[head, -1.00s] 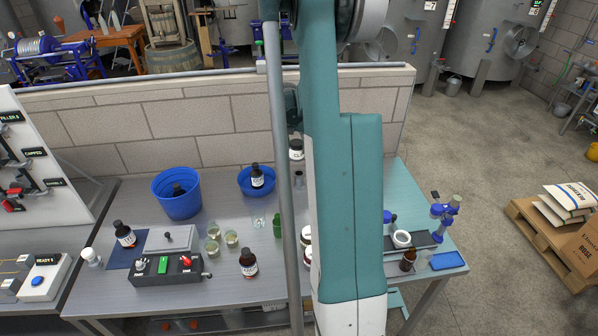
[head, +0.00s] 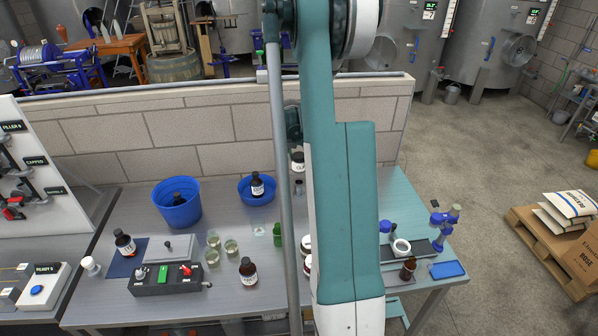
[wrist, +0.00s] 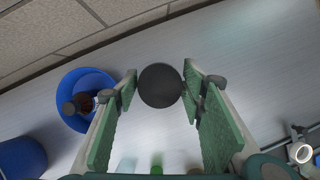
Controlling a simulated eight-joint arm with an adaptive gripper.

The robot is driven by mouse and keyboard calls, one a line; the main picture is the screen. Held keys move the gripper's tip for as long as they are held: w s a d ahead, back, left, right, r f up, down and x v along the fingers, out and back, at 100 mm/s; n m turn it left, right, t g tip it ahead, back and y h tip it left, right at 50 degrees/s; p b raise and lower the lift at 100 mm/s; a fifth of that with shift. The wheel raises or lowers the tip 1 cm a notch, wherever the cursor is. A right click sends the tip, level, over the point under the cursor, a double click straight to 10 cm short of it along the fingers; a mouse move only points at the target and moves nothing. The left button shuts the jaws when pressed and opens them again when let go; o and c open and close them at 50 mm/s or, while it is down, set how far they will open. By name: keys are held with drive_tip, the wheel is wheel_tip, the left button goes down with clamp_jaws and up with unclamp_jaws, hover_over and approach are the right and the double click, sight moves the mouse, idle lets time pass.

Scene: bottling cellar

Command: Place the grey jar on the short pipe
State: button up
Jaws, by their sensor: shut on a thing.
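My gripper (wrist: 160,92) has its two green-padded fingers on either side of a round dark grey top in the wrist view; I take this as the grey jar (wrist: 160,84). The gripper is shut on it. In the head view a jar with a dark top and pale band (head: 297,161) shows just left of my arm, in front of the brick wall. A small dark grey upright cylinder, likely the short pipe (head: 299,187), stands just below it in the picture. The jar hides whatever is under it in the wrist view. My arm hides the fingers in the head view.
A blue bowl (head: 243,198) holding a dark bottle stands left of the jar, and a blue bucket (head: 168,211) farther left. Glasses (head: 213,241) and a green object (head: 278,228) are nearer. The brick wall (head: 230,138) is close behind.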

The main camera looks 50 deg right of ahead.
sight(299, 168)
drive_tip(key=shift+f, duration=1.6)
drive_tip(key=shift+f, duration=1.85)
drive_tip(key=shift+f, duration=0.2)
drive_tip(key=o, duration=1)
drive_tip(key=shift+r, duration=0.25)
drive_tip(key=shift+v, duration=5.95)
